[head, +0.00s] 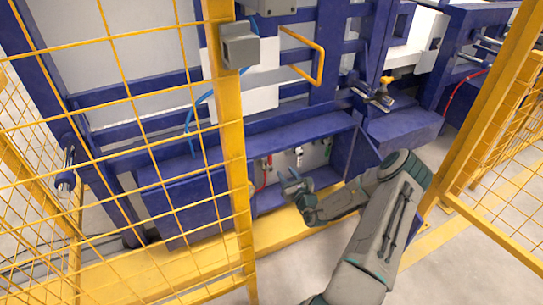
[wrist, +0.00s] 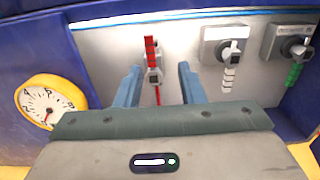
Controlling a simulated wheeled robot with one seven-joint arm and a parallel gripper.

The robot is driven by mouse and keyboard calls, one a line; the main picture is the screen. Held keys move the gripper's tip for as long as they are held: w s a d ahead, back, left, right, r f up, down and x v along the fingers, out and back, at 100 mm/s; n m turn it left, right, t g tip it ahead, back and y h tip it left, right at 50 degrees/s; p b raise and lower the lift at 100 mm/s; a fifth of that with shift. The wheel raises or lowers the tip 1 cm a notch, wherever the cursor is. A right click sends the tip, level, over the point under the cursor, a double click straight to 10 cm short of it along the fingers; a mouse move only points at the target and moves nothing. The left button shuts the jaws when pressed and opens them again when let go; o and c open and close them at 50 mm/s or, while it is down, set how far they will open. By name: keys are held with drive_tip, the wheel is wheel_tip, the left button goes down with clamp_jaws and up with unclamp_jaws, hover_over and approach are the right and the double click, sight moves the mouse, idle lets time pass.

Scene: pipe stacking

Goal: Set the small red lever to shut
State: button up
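The small red lever (wrist: 151,46) is on a light grey panel in the wrist view. Its red handle runs upward from a grey pivot, and a thin red strip shows below the pivot. My gripper (wrist: 160,68) is open, with one blue finger on each side of the lever in the picture. No contact is visible, and I cannot tell the depth gap. In the head view my gripper (head: 289,178) is in front of the recess under the blue frame, where red parts (head: 266,167) show small.
To the right of the red lever are a lever with a white handle (wrist: 229,76) and one with a green handle (wrist: 293,73). A yellow-rimmed gauge (wrist: 48,100) is at the left. A yellow fence post (head: 231,130) stands left of my arm.

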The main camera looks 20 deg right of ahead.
sight(271, 158)
drive_tip(key=shift+y, duration=0.3)
drive_tip(key=w+b, duration=0.1)
drive_tip(key=w, duration=0.2)
drive_tip(key=w+a+b, duration=0.1)
drive_tip(key=w, duration=0.3)
drive_tip(key=w+a+b, duration=0.1)
drive_tip(key=w, duration=0.2)
drive_tip(key=shift+w+f, duration=0.15)
drive_tip(key=shift+w, duration=0.1)
drive_tip(key=shift+w+b, duration=0.35)
drive_tip(key=shift+w, duration=0.35)
